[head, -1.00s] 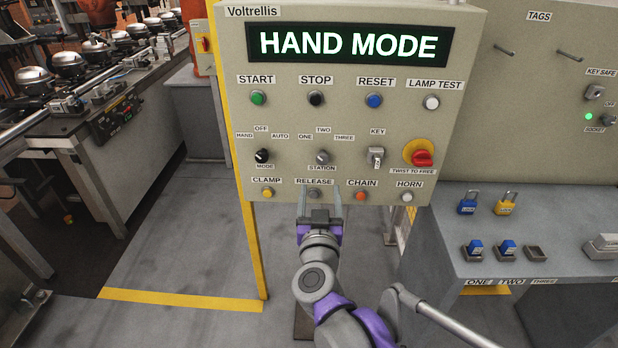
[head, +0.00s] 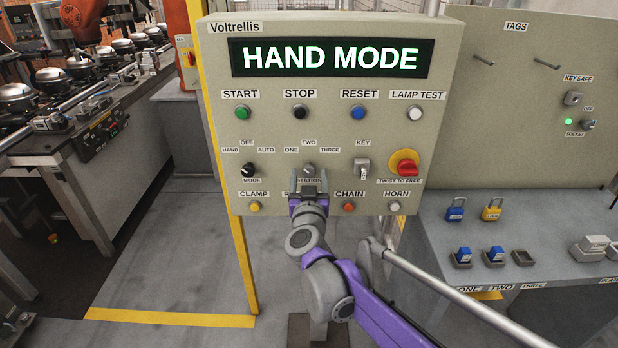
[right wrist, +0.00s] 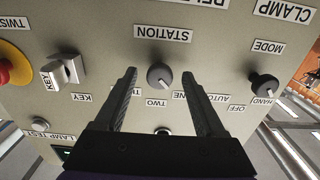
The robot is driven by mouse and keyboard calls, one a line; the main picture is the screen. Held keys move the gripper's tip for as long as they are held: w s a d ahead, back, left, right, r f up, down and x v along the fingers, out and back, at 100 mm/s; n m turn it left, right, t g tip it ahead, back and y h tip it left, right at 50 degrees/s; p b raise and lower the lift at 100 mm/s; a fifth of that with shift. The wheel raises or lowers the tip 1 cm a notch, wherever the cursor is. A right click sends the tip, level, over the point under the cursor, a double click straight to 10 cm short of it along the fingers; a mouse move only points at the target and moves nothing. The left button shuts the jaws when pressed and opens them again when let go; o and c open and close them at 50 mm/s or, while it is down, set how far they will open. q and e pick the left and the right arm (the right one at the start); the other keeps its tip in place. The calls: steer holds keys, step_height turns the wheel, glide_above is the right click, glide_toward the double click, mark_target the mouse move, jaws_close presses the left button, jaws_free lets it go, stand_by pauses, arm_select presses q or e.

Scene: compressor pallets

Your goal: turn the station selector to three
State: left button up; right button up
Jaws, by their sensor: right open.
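The grey station selector (head: 309,169) is on the control panel (head: 440,130), below the labels ONE, TWO and THREE. It also shows, upside down, in the right wrist view (right wrist: 159,75). Its pale mark lies on the side of ONE and TWO; I cannot tell exactly which it points at. My right gripper (head: 309,180) is open in front of the selector, with one finger on either side of it. In the right wrist view a gap shows between each finger and the knob. The fingers partly cover the labels ONE and THREE. My left gripper is not in view.
The black mode selector (head: 248,169) is left of the station selector, and the key switch (head: 362,168) is right. Clamp (head: 256,207), chain (head: 348,207) and horn (head: 394,207) buttons sit below. The red twist-to-free knob (head: 405,166) is farther right. The display (head: 330,57) reads HAND MODE.

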steer(key=shift+c, duration=0.2)
jaws_close()
